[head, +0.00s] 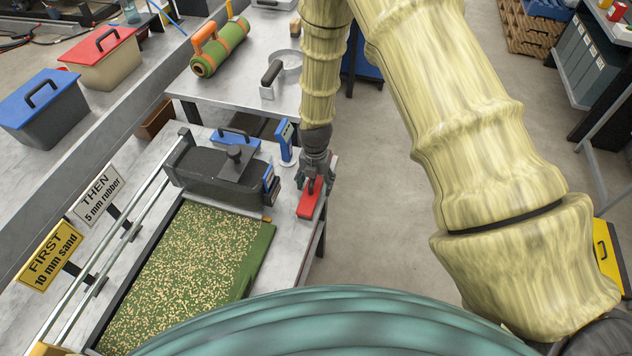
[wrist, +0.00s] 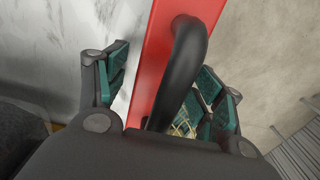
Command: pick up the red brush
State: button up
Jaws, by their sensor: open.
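The red brush (head: 310,198) lies on the grey table near its right edge. In the wrist view the red brush (wrist: 151,60) shows its flat red top and a black arched handle (wrist: 185,70). My gripper (head: 314,180) is directly over the brush in the head view and covers part of it. In the wrist view my gripper (wrist: 160,95) is open, with one teal-padded finger on each side of the handle. I cannot tell whether the fingers touch it. The underside of the brush is hidden.
A green turf tray (head: 190,270) lies left of the brush. A dark grey machine (head: 215,175) and a blue upright device (head: 284,142) stand close by. A trowel (head: 271,78) and an orange-handled turf roll (head: 220,48) lie on the farther table.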

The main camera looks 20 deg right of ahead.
jog(key=c, duration=1.2)
jog(key=shift+r, duration=0.1)
